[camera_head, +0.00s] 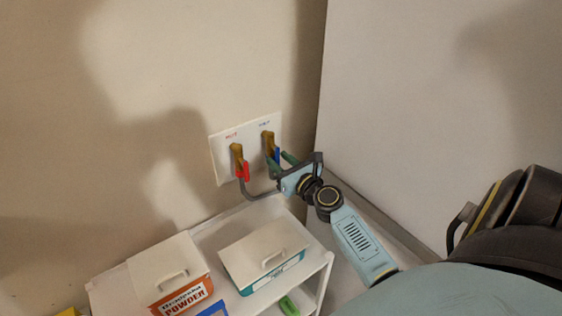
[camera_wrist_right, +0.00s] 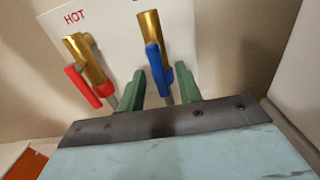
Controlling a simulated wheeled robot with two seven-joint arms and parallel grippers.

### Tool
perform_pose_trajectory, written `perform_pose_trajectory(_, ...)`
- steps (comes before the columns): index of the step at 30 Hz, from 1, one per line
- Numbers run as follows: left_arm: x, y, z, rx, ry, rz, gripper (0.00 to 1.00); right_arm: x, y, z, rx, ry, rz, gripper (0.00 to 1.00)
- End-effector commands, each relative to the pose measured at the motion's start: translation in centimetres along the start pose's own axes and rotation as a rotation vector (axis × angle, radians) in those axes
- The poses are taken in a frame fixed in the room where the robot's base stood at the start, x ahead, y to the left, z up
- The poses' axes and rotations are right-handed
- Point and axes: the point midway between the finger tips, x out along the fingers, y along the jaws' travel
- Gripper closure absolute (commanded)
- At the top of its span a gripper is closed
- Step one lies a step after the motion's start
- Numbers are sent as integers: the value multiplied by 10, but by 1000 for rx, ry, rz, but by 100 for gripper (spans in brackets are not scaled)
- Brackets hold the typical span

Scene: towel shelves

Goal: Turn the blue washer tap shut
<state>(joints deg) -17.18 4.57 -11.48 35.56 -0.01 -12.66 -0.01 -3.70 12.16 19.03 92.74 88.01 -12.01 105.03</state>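The blue washer tap (camera_head: 277,156) is on the white wall plate, on a brass valve under a blue label. In the right wrist view its blue handle (camera_wrist_right: 158,70) hangs roughly lengthwise below the brass body. My right gripper (camera_head: 281,161) is at the tap. In the wrist view its green fingers (camera_wrist_right: 160,88) are apart, one on each side of the blue handle. The right finger is very close to the handle; I cannot tell if it touches. A gap shows on the left side. My left gripper is not in view.
The red tap (camera_head: 242,170), marked HOT, is just left of the blue one, with a grey hose below. A white shelf (camera_head: 322,262) below holds a powder box (camera_head: 168,270) and another lidded box (camera_head: 263,255). A large pale panel (camera_head: 420,110) stands close on the right.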

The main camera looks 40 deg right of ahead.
Motion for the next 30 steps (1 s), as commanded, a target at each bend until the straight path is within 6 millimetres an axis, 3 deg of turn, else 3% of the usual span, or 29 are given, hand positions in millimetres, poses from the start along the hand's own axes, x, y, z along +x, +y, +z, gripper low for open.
perform_pose_trajectory(3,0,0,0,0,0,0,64,0,0,0,0,0,0,67)
perform_pose_trajectory(11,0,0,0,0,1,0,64,0,0,0,0,0,0,100)
perform_pose_trajectory(22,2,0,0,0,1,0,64,-1,-1,0,-36,0,0,100)
perform_pose_trajectory(30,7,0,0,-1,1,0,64,-1,-6,-1,-194,0,1,100)
